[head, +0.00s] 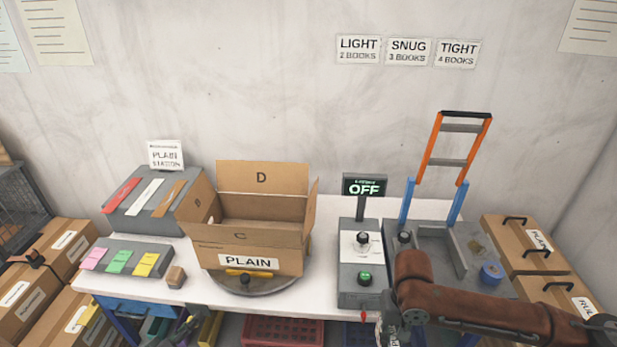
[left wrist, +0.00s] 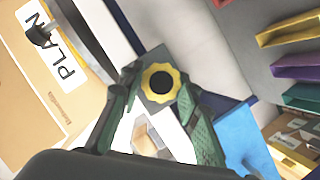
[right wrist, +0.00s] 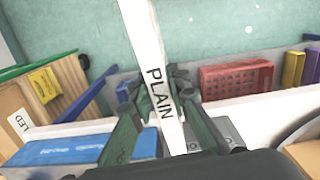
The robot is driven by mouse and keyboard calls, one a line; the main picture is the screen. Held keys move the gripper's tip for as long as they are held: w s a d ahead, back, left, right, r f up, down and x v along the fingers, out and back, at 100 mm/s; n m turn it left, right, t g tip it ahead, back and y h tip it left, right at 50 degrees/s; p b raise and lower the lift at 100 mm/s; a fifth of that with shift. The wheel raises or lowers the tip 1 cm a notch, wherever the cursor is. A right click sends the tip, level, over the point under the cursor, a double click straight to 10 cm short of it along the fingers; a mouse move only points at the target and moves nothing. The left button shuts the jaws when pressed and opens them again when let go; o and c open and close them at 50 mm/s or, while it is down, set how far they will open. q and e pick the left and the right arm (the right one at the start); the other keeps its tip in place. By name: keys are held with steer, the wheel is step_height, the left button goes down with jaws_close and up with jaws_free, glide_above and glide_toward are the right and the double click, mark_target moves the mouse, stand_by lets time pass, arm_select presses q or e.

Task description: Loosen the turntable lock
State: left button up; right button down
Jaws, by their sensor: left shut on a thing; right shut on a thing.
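A brown box labelled PLAIN (head: 231,235) stands open on the round grey turntable (head: 262,288), with a yellow bar (head: 248,273) and a dark knob below its label. My left gripper (head: 188,328) is low at the table's front edge, left of the turntable. In the left wrist view a yellow scalloped knob with a dark centre (left wrist: 160,83) sits between its green fingers, and the gripper is shut on it. My right gripper (right wrist: 168,105) is shut on a white strip marked PLAIN (right wrist: 158,75). In the head view, my arm partly hides that gripper.
A wooden block (head: 176,276) and coloured pads (head: 119,261) lie left of the turntable. A grey control box (head: 360,265) stands to the right beneath an OFF display (head: 364,187). A fixture with an orange frame (head: 455,150) is further right. Bins sit below the table.

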arm_select(q)
steer(key=shift+n+b, duration=0.3)
steer(key=shift+b, duration=0.2)
arm_select(e)
steer(key=shift+f, duration=0.75)
arm_select(q)
steer(key=shift+f+n+h+b, duration=0.1)
steer(key=shift+n+h+b, duration=0.25)
steer(key=shift+b, duration=0.75)
arm_select(e)
steer(key=shift+w+f, duration=0.15)
steer(key=shift+f, duration=1.3)
arm_select(q)
steer(key=shift+n+t+h+b, duration=0.4)
steer(key=shift+n+b, duration=0.55)
steer(key=shift+b, duration=1.3)
arm_select(e)
steer(key=shift+g, duration=0.4)
steer(key=shift+w+f, duration=0.15)
steer(key=shift+f, duration=2.9)
steer(key=shift+f, duration=0.1)
